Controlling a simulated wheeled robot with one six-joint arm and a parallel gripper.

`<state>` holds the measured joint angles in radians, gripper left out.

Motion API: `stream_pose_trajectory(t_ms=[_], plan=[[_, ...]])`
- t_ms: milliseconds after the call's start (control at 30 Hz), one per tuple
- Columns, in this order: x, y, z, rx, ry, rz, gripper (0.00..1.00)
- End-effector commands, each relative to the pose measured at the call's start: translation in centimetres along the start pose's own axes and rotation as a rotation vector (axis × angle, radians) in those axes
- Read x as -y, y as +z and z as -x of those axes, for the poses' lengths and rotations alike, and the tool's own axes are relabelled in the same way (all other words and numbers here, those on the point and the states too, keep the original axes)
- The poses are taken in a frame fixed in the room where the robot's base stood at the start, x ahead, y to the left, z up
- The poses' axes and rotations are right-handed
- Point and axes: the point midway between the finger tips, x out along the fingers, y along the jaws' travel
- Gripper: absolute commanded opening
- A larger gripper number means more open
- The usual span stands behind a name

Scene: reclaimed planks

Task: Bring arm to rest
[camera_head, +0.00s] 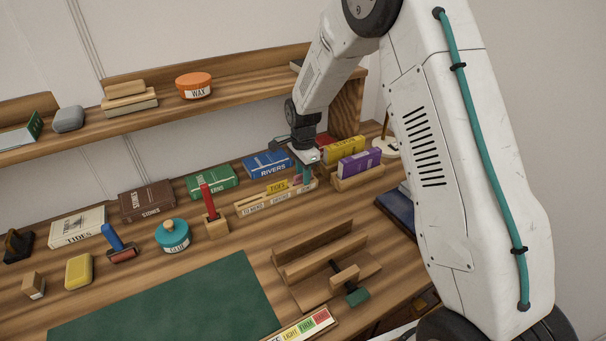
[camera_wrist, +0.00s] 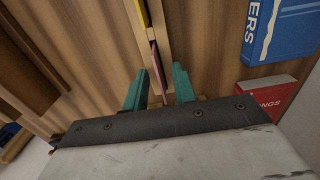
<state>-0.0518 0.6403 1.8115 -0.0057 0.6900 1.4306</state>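My white arm (camera_head: 470,150) reaches over the bench from the right. My gripper (camera_head: 302,176) hangs low over the right end of a slotted wooden card rack (camera_head: 245,208). In the wrist view its two teal fingers (camera_wrist: 160,84) stand apart. A pink card (camera_wrist: 155,65) stands in the rack's slot between them, with a visible gap to each finger, so the gripper looks open. A yellow card marked TIDES (camera_head: 277,187) stands in the same rack, left of the gripper; its edge also shows in the wrist view (camera_wrist: 142,12).
A blue RIVERS book (camera_head: 267,164) lies behind the rack. Yellow (camera_head: 345,149) and purple (camera_head: 360,163) books stand close right. A red-handled tool (camera_head: 208,202), a teal GLUE pot (camera_head: 173,236) and a wooden press (camera_head: 320,254) are nearby. The green mat (camera_head: 170,305) is clear.

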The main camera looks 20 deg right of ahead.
Motion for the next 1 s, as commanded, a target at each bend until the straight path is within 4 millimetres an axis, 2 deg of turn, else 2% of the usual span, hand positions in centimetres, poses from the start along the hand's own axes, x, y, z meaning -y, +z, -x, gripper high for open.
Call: stream_pose_trajectory(t_ms=[400, 633, 767, 833, 900, 1000], plan=[[0.1, 0.0, 6.5, 0.0, -0.003, 0.0, 0.27], [0.0, 0.0, 7.5, 0.0, 0.0, 0.01, 0.27], [-0.3, 0.1, 7.4, 0.003, 0.014, 0.099, 0.27], [-1.3, 0.2, 7.0, 0.011, 0.045, 0.184, 0.27], [-3.1, 0.5, 6.4, 0.027, 0.092, 0.287, 0.27], [-6.1, 0.9, 7.7, 0.051, 0.134, 0.445, 0.27]])
